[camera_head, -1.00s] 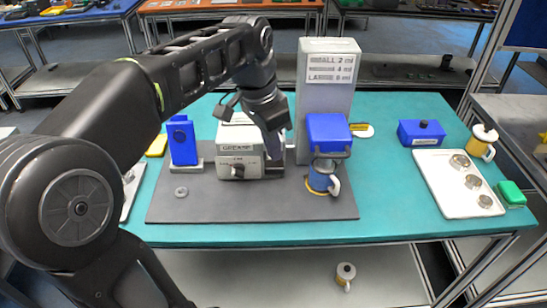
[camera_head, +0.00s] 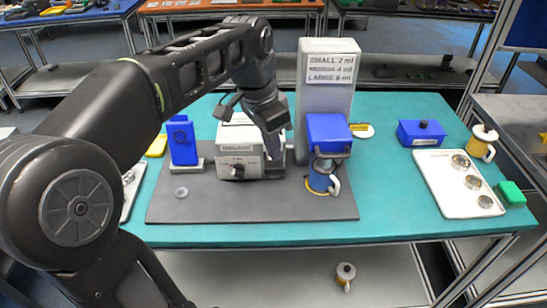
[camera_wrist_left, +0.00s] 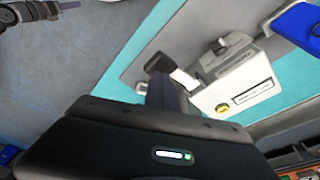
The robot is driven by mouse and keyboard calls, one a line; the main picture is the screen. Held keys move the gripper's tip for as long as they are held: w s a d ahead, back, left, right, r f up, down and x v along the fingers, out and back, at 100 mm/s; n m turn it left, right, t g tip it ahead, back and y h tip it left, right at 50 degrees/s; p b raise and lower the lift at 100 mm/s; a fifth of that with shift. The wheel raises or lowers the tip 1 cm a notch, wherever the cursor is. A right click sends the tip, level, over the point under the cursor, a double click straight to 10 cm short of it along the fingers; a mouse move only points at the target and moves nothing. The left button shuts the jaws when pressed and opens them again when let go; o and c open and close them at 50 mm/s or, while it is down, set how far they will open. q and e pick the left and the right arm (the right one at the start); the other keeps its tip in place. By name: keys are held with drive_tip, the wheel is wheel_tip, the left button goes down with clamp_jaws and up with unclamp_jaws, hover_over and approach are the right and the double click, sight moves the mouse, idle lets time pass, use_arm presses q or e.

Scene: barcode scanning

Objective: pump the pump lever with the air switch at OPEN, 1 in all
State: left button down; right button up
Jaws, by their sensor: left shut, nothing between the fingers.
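In the left wrist view the shut fingers (camera_wrist_left: 164,94) are beside the white unit (camera_wrist_left: 238,84), near a dark block on a light arm (camera_wrist_left: 158,63), perhaps the pump lever. Contact cannot be told. My right gripper is out of view.
A tall grey dispenser (camera_head: 326,100) with a blue head and a blue mug (camera_head: 322,181) stand right of the unit. A blue stand (camera_head: 182,140) is at its left. A white tray (camera_head: 440,165) with several metal cups lies further right. The mat's front is mostly clear.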

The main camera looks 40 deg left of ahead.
sight(273, 174)
use_arm(q)
drive_tip(key=shift+f, duration=0.1)
idle(0.3)
wheel_tip(273, 174, down, 8)
drive_tip(key=b, duration=0.6)
drive_tip(key=shift+s, duration=0.1)
drive_tip(key=shift+r, duration=0.25)
wheel_tip(273, 174, up, 7)
drive_tip(key=p, duration=0.5)
drive_tip(key=shift+f+p, duration=0.15)
drive_tip(key=shift+p, duration=0.2)
drive_tip(key=shift+r+p, duration=0.3)
drive_tip(key=shift+r, duration=0.15)
